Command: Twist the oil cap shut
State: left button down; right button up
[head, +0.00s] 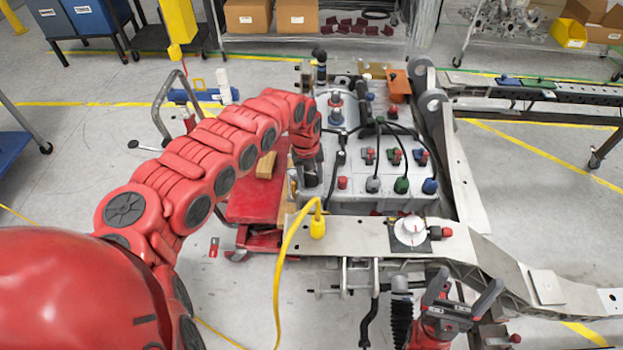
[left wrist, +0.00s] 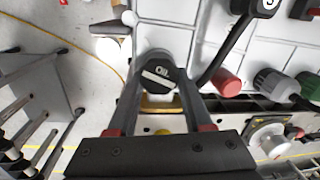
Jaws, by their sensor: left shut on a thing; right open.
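The oil cap (left wrist: 158,75) is a black round cap marked OIL with a pale bar across it, seen in the left wrist view. It sits at the near left edge of the white engine block (head: 345,205). My left gripper (left wrist: 157,88) is shut on the oil cap, one finger on each side. In the head view my left gripper (head: 307,175) points down at that edge and hides the cap. My right gripper (head: 463,290) is open and empty at the lower right, in front of the metal chassis rail (head: 375,238).
Red, green and blue caps stand on the block, with a red cap (left wrist: 227,83) near the oil cap. A black cable (left wrist: 225,55) runs close by. A white dial (head: 410,230) and a yellow cable (head: 282,270) are on the front rail. A red cart (head: 255,200) stands left of the block.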

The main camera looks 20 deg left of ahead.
pick_arm(q)
jog(key=shift+s+a+f+m+b, duration=0.1)
jog(key=shift+f+m+b, duration=0.1)
jog(key=shift+m+b, duration=1.4)
jog(key=shift+b, duration=0.05)
jog(key=shift+r+m, duration=0.15)
jog(key=shift+m, duration=0.25)
